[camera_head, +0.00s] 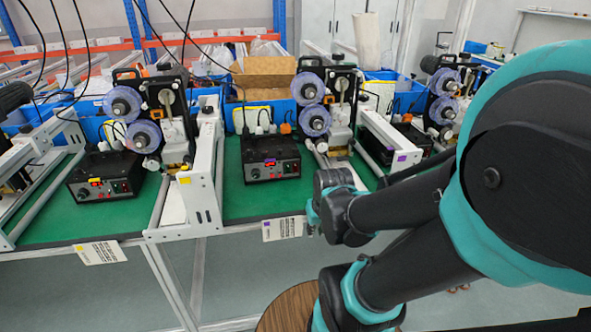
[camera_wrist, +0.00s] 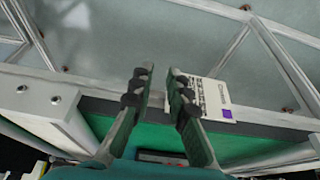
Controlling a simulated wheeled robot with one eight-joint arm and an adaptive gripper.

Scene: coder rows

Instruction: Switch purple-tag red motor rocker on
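My gripper (camera_head: 313,212) is in front of the bench edge, right of and nearer than the box, partly hidden by my arm. In the wrist view my gripper (camera_wrist: 161,82) shows two dark green fingers apart with nothing between them.
A white label card (camera_head: 283,228) with a purple mark hangs at the bench edge, also in the wrist view (camera_wrist: 208,97). White frame rails (camera_head: 206,180) flank the box. A yellow-tagged control box (camera_head: 105,176) stands left. Spool machines (camera_head: 313,105) and blue bins stand behind.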

